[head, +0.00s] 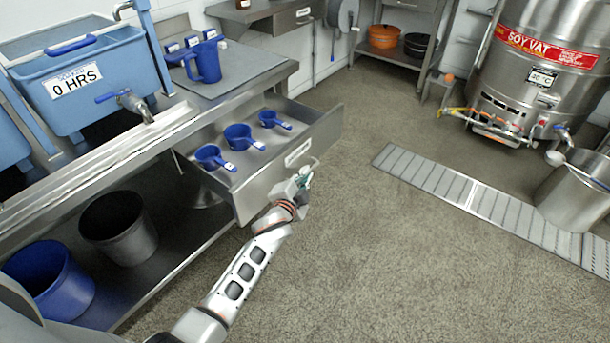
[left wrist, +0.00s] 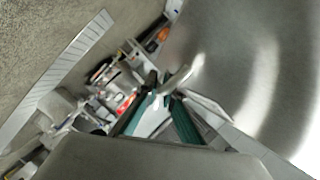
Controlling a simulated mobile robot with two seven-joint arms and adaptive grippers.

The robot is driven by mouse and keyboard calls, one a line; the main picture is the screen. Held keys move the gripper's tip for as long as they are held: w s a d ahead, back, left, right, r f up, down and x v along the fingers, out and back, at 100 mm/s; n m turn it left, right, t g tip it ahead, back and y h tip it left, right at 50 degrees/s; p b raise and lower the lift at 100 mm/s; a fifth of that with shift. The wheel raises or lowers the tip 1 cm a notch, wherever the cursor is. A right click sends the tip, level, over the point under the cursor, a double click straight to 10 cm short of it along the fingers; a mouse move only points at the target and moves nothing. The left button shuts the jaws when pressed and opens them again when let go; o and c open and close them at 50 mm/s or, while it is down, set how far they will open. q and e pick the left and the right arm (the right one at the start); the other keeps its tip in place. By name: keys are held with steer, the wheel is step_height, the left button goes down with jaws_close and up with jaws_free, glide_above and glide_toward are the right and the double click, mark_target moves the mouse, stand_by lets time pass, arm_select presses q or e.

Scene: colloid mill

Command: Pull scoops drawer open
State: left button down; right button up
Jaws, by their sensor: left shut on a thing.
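The steel scoops drawer (head: 328,130) stands pulled out from under the counter in the head view. In the left wrist view, the green-padded fingers (left wrist: 158,112) close around a pale bar beside a shiny steel surface (left wrist: 240,60). My right gripper is not in view.
A blue jug (head: 204,62) stands on the counter above the drawer. A blue tub (head: 75,85) is at the left, with a dark bucket (head: 118,228) and a blue bucket (head: 45,280) on the shelf below. The floor (head: 400,250) right of the drawer is clear.

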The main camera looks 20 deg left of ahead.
arm_select(q)
steer(key=shift+f, duration=0.1)
steer(key=c, duration=2.5)
jaws_free()
steer(key=v, duration=1.2)
steer(key=shift+s, duration=0.1)
steer(key=s+f+n+g+h+p, duration=0.1)
steer(key=s+n+p, duration=0.1)
steer(key=s, duration=0.8)
steer(key=s+f+n+g+p, duration=0.2)
steer(key=s+n+p, duration=0.1)
steer(key=s, duration=0.7)
steer(key=s+f+n+g+h+p, duration=0.1)
steer(key=s+p, duration=0.3)
steer(key=s, duration=0.6)
steer(key=shift+s+d+f+n+g+h, duration=0.1)
steer(key=shift+d+f+n+g+h, duration=0.2)
steer(key=shift+d+f+n+g, duration=0.25)
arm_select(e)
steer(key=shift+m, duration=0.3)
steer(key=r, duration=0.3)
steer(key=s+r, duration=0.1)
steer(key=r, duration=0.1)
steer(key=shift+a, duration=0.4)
